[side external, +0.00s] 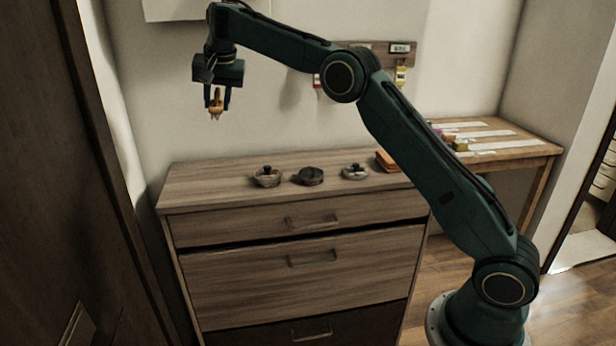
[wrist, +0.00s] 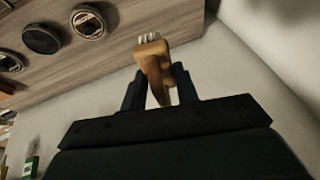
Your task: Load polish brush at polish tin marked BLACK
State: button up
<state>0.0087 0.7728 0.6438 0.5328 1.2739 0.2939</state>
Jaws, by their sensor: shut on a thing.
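My gripper (side external: 216,97) is shut on the polish brush (side external: 215,104) and holds it high above the left end of the dresser. In the wrist view the brush (wrist: 155,66) has a tan wooden handle between the fingers and pale bristles that point away from the gripper. Several small round tins stand on the dresser top: a left one (side external: 267,177), a dark middle one (side external: 311,176) and a right one (side external: 355,172). In the wrist view, round tins (wrist: 42,38) show at the upper left. I cannot read any BLACK marking. The brush is apart from all the tins.
The dresser (side external: 200,190) has bare top at its left end. An orange-brown block (side external: 387,160) lies at its right. A wooden side table (side external: 520,150) holds small items and pale strips. A wall rack (side external: 385,55) hangs behind my arm.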

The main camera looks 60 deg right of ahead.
jog(key=shift+c, duration=1.1)
jog(key=shift+s+d+f, duration=0.2)
jog(key=shift+d+f, duration=0.05)
jog(key=shift+d, duration=0.15)
jog(key=s+d+f+m+g+h, duration=0.1)
jog(key=s+d+f+m+g, duration=0.1)
jog(key=s+d+f+m, duration=0.2)
jog(key=s+d+f+m+g+h, duration=0.1)
jog(key=s+d+f+m, duration=0.3)
jog(key=s+d, duration=0.7)
notch_tip(320, 180, down, 2)
jog(key=shift+s+f+m+g+h, duration=0.15)
jog(key=shift+s+m+g+h, duration=0.2)
jog(key=shift+s+g, duration=0.3)
jog(key=shift+w+f, duration=0.15)
jog(key=shift+f, duration=2.85)
jog(key=shift+f, duration=0.55)
jog(key=shift+r, duration=0.1)
